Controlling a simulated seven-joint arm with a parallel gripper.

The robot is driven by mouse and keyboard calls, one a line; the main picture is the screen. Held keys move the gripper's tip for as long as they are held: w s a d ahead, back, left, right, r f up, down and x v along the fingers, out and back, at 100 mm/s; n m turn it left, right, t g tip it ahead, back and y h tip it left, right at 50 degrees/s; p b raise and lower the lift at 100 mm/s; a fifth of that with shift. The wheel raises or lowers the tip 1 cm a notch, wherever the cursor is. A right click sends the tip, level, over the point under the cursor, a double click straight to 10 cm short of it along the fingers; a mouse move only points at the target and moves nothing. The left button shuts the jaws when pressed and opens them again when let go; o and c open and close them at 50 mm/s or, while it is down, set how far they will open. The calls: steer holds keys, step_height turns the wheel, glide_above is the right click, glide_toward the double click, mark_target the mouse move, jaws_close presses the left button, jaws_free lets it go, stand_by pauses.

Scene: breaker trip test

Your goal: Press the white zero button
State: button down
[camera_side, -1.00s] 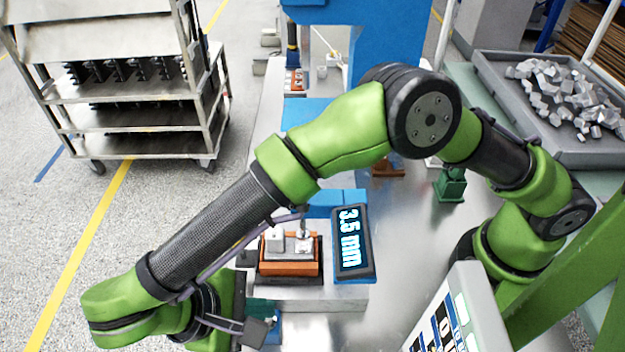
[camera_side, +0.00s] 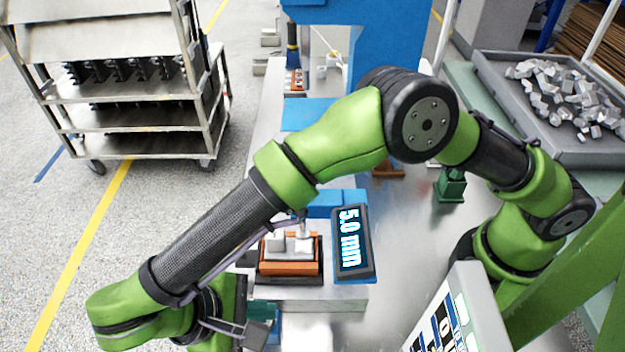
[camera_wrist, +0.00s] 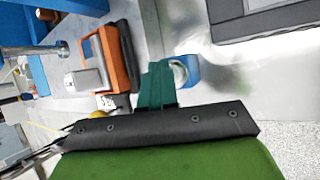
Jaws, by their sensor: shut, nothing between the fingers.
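My gripper (camera_wrist: 159,70) is shut and empty; its dark green fingers point up the wrist view. Beside the fingertips is a small blue housing (camera_wrist: 192,72) with a pale round part (camera_wrist: 180,72), which looks like the white button. The fingers partly cover it, and I cannot tell whether they touch it. In the side view the blue housing (camera_side: 275,325) is just right of my gripper (camera_side: 260,313) at the bottom, and the button face cannot be made out there.
A display (camera_side: 352,243) reading 5.0 mm stands right of an orange fixture (camera_side: 290,268) holding grey metal blocks. The fixture also shows in the wrist view (camera_wrist: 118,58). A labelled panel (camera_side: 462,315) is at lower right. A metal cart (camera_side: 135,145) stands on the floor at left.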

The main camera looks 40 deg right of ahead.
steer(key=shift+r, duration=0.9)
steer(key=shift+r, duration=2.5)
